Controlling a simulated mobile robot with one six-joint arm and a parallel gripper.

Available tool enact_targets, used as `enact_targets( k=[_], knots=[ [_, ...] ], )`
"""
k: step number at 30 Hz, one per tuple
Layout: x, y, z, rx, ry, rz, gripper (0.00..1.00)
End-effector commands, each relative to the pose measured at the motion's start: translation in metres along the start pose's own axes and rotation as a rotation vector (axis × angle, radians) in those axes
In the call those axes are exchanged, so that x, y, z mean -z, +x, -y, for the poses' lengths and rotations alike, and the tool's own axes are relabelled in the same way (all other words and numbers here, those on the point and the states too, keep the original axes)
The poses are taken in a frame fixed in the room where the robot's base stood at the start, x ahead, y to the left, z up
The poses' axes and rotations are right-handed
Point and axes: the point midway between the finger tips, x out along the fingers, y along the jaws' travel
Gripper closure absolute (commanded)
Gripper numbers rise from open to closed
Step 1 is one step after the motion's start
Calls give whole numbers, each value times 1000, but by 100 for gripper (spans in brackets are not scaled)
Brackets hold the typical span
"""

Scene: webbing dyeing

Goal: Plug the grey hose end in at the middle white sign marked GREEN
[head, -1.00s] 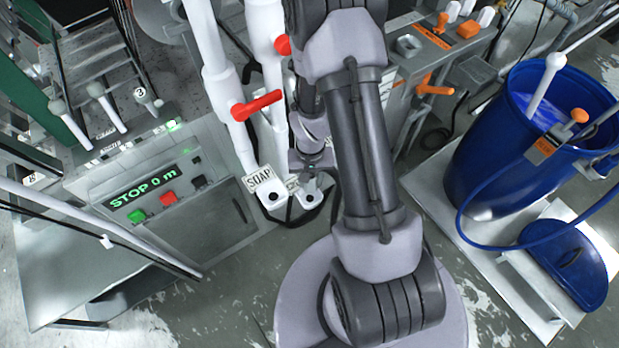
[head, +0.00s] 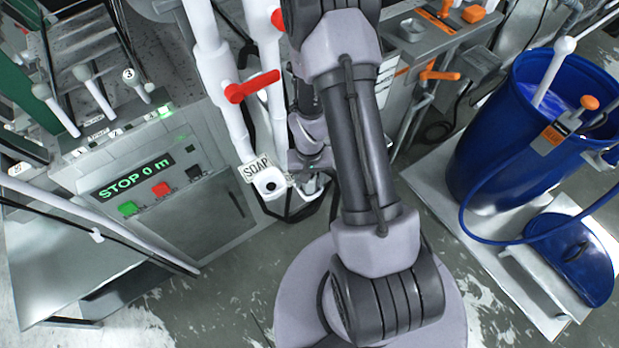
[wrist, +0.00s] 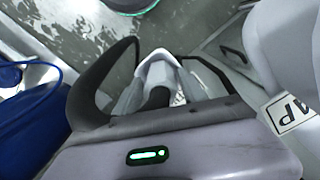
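My gripper (head: 312,182) points down beside the white pipe fittings in the head view, partly hidden by my arm. In the wrist view my gripper (wrist: 158,85) shows pale inner parts around a dark round piece (wrist: 157,97), which may be the grey hose end. Whether the fingers press on it is unclear. A white rounded part lies just beyond it. A black hose (head: 308,210) loops below the gripper. The fitting with the SOAP sign (head: 257,168) is immediately left of the gripper. Only a sliver of the neighbouring sign (head: 290,180) shows; its word is unreadable.
Red-handled valves (head: 252,86) sit on the white pipes above. A control cabinet (head: 190,215) reading STOP 0 m stands left. A blue drum (head: 490,150) with a blue hose stands right on a pale platform (head: 425,185). Patchy floor is open in front.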

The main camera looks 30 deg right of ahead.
Motion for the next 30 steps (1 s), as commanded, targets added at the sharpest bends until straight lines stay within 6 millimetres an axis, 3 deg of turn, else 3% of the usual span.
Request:
enact_targets(
  k=[10,13,17,24,30],
  knots=[
    [0,-1,0,0,0,0,39],
    [0,-12,0,0,0,-1,39],
    [1,-46,0,1,1,-4,39],
    [1,-123,0,1,1,-4,39],
    [1,-165,0,0,0,-2,39]
  ],
)
